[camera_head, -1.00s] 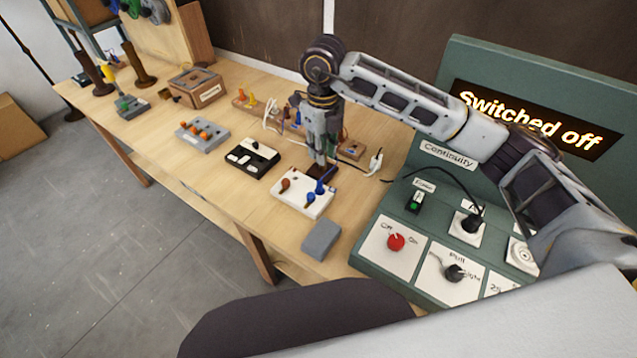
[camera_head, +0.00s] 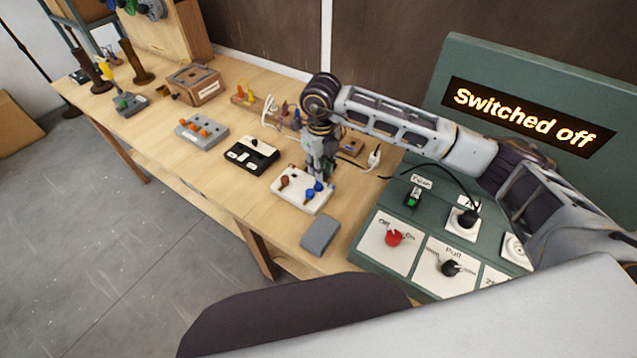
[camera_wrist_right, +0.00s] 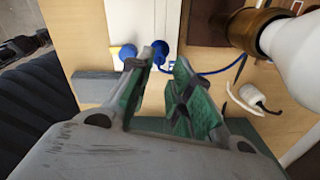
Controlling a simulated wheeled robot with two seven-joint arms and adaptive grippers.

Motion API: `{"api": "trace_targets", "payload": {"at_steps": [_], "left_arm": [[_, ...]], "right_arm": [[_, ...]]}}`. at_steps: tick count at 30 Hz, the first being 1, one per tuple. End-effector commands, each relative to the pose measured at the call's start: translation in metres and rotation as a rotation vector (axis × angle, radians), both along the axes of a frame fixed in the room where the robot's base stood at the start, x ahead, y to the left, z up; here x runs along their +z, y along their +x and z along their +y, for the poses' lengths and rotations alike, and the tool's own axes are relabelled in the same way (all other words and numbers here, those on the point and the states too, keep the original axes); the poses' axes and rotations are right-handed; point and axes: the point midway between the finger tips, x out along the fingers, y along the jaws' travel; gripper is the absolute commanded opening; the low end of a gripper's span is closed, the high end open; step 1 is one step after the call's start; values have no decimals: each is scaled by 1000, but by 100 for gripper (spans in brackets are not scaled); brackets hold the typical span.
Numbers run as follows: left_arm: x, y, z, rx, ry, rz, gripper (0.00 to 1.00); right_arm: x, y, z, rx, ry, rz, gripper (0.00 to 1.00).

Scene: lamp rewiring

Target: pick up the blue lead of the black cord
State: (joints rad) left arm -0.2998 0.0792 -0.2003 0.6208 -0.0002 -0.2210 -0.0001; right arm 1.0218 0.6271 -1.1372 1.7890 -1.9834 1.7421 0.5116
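My right gripper (camera_head: 320,172) points down at the far edge of a white block (camera_head: 302,204) with brown and blue parts on it. In the right wrist view the gripper (camera_wrist_right: 167,64) has its green-padded fingers apart with nothing visibly between them. Two blue knobs (camera_wrist_right: 160,52) lie just beyond the left finger. A thin blue lead (camera_wrist_right: 218,71) runs right from behind the fingers; part of it is hidden. A black cord (camera_head: 437,168) curves from a plug on the green panel and passes behind my arm. My left gripper is not in view.
A green test panel (camera_head: 440,235) with a "Switched off" display (camera_head: 530,115) stands at right. A grey block (camera_head: 320,236) is at the table's front edge. A black switch block (camera_head: 251,156) and a white plug (camera_head: 374,157) are nearby. A brass and white part (camera_wrist_right: 262,35) crowds the right wrist view.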

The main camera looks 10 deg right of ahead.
Motion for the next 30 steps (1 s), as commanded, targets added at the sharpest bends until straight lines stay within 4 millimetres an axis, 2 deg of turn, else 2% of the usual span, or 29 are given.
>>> {"api": "trace_targets", "payload": {"at_steps": [4,17,23,30], "left_arm": [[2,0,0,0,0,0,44],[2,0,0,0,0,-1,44],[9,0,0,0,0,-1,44],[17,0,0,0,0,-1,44]], "right_arm": [[-8,0,1,1,1,0,21],[-11,0,1,1,1,0,21],[-25,1,3,2,1,3,21],[-51,4,5,1,0,2,21]]}}
